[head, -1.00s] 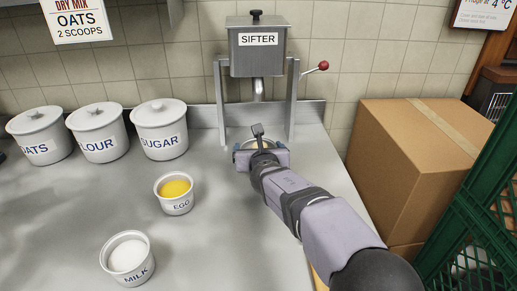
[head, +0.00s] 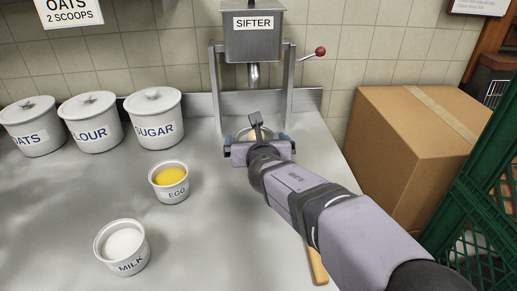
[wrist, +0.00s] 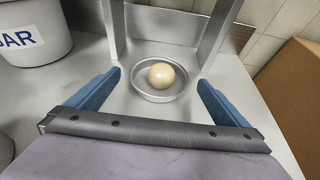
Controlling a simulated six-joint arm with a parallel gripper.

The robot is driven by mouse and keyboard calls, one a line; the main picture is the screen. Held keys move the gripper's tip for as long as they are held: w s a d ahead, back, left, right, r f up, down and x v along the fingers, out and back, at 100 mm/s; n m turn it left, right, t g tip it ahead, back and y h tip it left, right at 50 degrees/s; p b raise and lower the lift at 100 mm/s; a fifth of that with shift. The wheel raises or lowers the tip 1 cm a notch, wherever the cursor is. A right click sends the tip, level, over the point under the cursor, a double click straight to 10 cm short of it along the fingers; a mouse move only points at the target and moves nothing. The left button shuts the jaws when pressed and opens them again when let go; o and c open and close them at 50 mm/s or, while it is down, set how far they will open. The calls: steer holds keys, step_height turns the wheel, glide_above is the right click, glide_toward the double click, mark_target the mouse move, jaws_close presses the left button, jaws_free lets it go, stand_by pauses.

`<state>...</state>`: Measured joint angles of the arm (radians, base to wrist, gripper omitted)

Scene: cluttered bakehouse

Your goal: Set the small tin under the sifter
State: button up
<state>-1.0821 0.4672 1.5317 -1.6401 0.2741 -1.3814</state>
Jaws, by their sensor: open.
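The small tin (wrist: 142,91) is a shallow round metal dish with a pale dough-like ball (wrist: 161,75) in it. It stands on the counter between the feet of the sifter's legs, slightly toward me. In the head view my gripper partly hides the tin. The sifter (head: 253,45) is a grey metal hopper on two legs, with its spout (head: 253,76) above the tin. My gripper (wrist: 160,92) is open, its blue fingers apart on either side and on the near side of the tin, with clear gaps to it.
An egg cup (head: 172,190) and a milk cup (head: 126,262) stand left of my arm. Canisters, including sugar (head: 155,125), line the back left. A cardboard box (head: 410,150) and green crate (head: 485,200) are at right. A wooden handle (head: 317,265) shows beside my arm.

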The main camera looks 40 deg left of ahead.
steer(key=shift+v, duration=3.05)
